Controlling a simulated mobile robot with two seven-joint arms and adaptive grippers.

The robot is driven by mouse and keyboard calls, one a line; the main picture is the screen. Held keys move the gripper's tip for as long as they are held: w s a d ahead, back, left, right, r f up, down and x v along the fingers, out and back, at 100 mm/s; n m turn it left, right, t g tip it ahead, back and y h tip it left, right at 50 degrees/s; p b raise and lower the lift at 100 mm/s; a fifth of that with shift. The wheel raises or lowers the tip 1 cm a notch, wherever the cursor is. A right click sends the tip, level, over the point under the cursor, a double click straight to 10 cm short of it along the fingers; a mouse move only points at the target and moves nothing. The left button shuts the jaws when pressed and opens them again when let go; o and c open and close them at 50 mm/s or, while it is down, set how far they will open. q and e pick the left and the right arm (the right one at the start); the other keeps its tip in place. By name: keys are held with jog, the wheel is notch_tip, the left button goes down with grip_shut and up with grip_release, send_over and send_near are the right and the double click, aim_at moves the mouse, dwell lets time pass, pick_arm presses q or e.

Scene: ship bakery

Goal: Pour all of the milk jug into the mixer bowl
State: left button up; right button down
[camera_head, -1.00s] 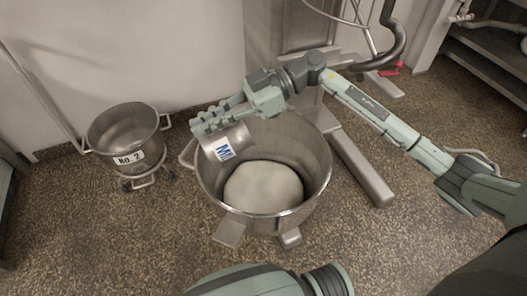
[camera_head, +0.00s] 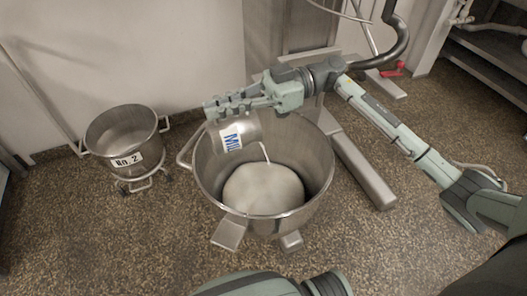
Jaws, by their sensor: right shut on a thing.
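A thin white stream (camera_head: 265,153) runs from the jug's mouth down into the bowl. The large steel mixer bowl (camera_head: 206,180) holds a pale, rounded white mass at its bottom. My left gripper is not in view; part of my own body shows at the bottom edge.
A smaller steel bowl (camera_head: 108,137) labelled No. 2 stands on a wheeled base at the left. The mixer's metal leg (camera_head: 362,170) runs along the floor right of the big bowl. Steel shelves (camera_head: 490,55) stand at the upper right. Speckled floor is clear at the lower left.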

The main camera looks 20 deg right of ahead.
jog(key=shift+d+r, duration=0.15)
jog(key=shift+d, duration=0.05)
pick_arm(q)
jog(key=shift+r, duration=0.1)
pick_arm(e)
jog(key=shift+d, duration=0.1)
jog(key=shift+d+r+y, duration=0.1)
jog(key=shift+y, duration=0.3)
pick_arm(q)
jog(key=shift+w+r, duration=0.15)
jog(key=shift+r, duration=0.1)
pick_arm(e)
jog(key=shift+d, duration=0.2)
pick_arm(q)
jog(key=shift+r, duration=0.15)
pick_arm(e)
jog(key=shift+r, duration=0.1)
pick_arm(q)
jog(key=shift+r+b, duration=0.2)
jog(key=shift+b, duration=0.1)
pick_arm(e)
jog(key=shift+d+r+y, duration=0.1)
jog(key=shift+d+y, duration=0.15)
jog(key=shift+y, duration=0.15)
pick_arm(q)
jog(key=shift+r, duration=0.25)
pick_arm(e)
jog(key=shift+d+r, duration=0.1)
jog(key=shift+d, duration=0.15)
